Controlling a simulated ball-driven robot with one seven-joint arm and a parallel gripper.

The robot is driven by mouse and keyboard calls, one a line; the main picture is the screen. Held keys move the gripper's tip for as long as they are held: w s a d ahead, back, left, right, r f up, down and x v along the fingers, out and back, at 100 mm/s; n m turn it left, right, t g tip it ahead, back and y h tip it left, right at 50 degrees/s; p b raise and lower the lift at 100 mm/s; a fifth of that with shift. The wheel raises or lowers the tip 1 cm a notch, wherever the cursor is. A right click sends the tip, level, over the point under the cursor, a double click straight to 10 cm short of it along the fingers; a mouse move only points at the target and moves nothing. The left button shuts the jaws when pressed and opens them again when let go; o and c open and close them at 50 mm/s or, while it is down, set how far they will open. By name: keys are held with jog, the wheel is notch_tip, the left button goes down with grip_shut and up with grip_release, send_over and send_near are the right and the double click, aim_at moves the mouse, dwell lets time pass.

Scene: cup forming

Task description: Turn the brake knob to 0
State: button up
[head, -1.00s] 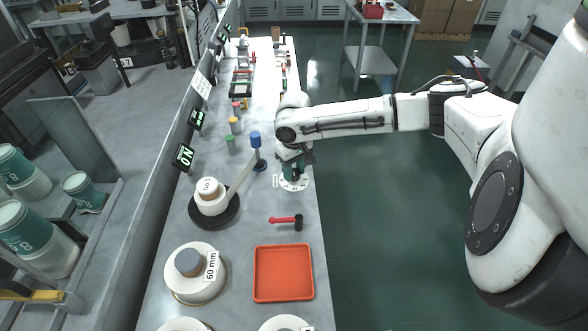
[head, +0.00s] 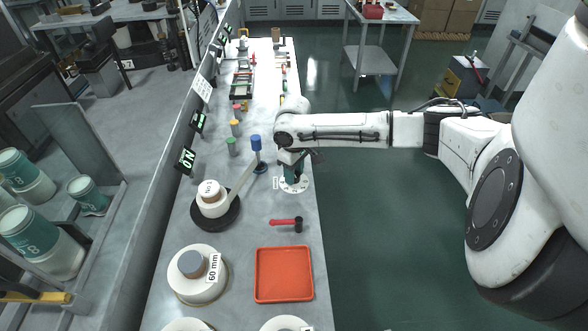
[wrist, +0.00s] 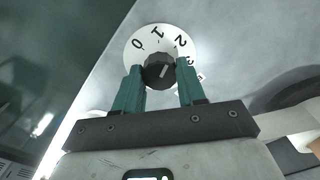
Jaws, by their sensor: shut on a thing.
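The brake knob (wrist: 155,76) is a small dark knob in the middle of a white dial (wrist: 133,50) marked 0, 1, 2 and more. A light line on the knob slants up and right, roughly toward the 2. My gripper (wrist: 159,72) has its two green fingers on either side of the knob and is shut on it. In the head view, the dial (head: 302,186) lies near the right edge of the bench. My gripper (head: 293,173) is pointed down over it there, and the knob is hidden.
A dark wheel (head: 227,219) with a white piece stands left of the dial. A blue-topped post (head: 255,144) is close by. A red-handled mallet (head: 284,221) and an orange tray (head: 284,247) lie nearer. A display (head: 186,160) reads ON.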

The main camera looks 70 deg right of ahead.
jog(key=n+p, duration=0.1)
jog(key=n, duration=0.2)
jog(key=shift+n, duration=0.3)
jog(key=n+p, duration=0.1)
jog(key=n, duration=0.2)
jog(key=shift+n, duration=0.3)
jog(key=n, duration=0.3)
jog(key=shift+n+p, duration=0.3)
jog(key=shift+p, duration=0.05)
jog(key=shift+n, duration=1.6)
jog(key=o, duration=1.1)
jog(key=shift+c, duration=0.2)
jog(key=shift+r, duration=0.1)
notch_tip(320, 180, up, 11)
jog(key=b, duration=0.1)
jog(key=shift+f, duration=0.2)
